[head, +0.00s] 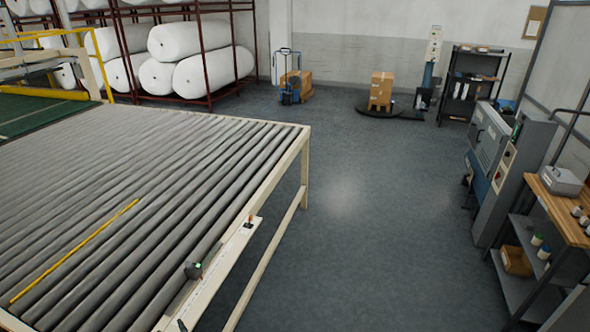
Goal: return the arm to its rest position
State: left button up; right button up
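Neither of my grippers and neither of my arms shows in the head view. Whether the grippers are open or shut, and whether they hold anything, is hidden from me.
A roller table (303,134) fills the left, with a yellow strip (75,252) lying on its rollers. White rolls (213,72) lie on a dark red rack behind. A grey machine (510,170) and a wooden-topped bench (560,212) stand at right. The middle floor (390,210) is clear.

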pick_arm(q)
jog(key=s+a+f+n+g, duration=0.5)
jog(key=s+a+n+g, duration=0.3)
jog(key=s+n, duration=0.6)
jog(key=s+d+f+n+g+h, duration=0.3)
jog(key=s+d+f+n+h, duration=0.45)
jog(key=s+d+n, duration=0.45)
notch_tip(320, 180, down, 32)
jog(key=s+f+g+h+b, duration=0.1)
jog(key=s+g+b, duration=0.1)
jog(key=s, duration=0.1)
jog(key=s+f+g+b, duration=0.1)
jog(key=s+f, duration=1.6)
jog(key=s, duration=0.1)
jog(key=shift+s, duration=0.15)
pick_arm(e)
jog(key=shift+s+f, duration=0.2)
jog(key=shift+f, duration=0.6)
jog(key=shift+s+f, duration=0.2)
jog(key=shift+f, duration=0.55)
